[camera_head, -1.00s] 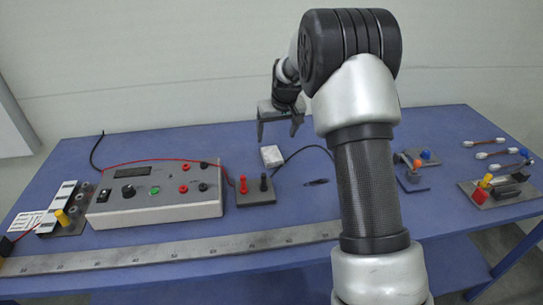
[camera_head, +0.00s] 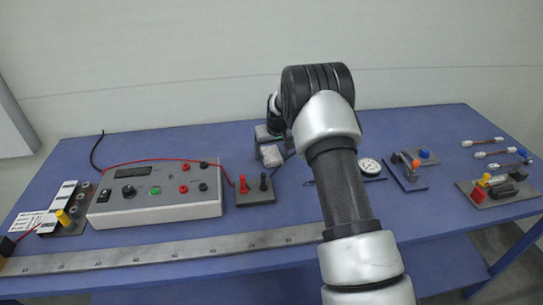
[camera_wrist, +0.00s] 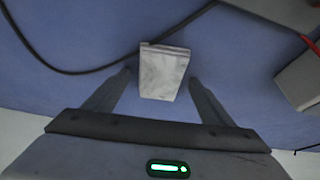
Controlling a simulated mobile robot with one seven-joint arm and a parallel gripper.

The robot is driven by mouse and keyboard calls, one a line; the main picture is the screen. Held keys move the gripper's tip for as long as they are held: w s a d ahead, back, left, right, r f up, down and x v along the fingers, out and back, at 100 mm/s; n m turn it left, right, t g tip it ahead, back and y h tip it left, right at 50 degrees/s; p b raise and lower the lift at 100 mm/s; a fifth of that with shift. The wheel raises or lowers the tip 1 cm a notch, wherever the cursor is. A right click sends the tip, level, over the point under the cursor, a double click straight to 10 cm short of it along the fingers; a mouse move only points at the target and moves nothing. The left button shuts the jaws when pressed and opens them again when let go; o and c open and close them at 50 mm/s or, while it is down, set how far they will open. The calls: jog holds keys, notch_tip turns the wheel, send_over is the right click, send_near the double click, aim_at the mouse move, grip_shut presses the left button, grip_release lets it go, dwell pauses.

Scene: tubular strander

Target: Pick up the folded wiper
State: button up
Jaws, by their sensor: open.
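The folded wiper (camera_wrist: 164,72) is a small pale grey-white folded block on the blue table. In the wrist view it sits between the fingertips of my gripper (camera_wrist: 158,78), with a gap visible on each side. My gripper is open, with one finger to the left of the wiper and one to the right. In the head view the wiper (camera_head: 271,155) shows just in front of my gripper (camera_head: 272,140), whose fingers are mostly hidden.
A black cable (camera_wrist: 80,68) runs on the table close to the wiper. A control box (camera_head: 155,195) and a block with red and black terminals (camera_head: 256,190) stand to the left. A round dial gauge (camera_head: 370,166) lies to the right. A steel ruler (camera_head: 170,250) lines the front.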

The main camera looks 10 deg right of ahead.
aim_at(272, 154)
jog(key=shift+f, duration=0.1)
jog(key=shift+c, duration=0.3)
jog(key=c, duration=1.1)
notch_tip(272, 154, up, 10)
jog(key=o, duration=0.4)
jog(key=c, duration=0.3)
jog(key=shift+s, duration=0.1)
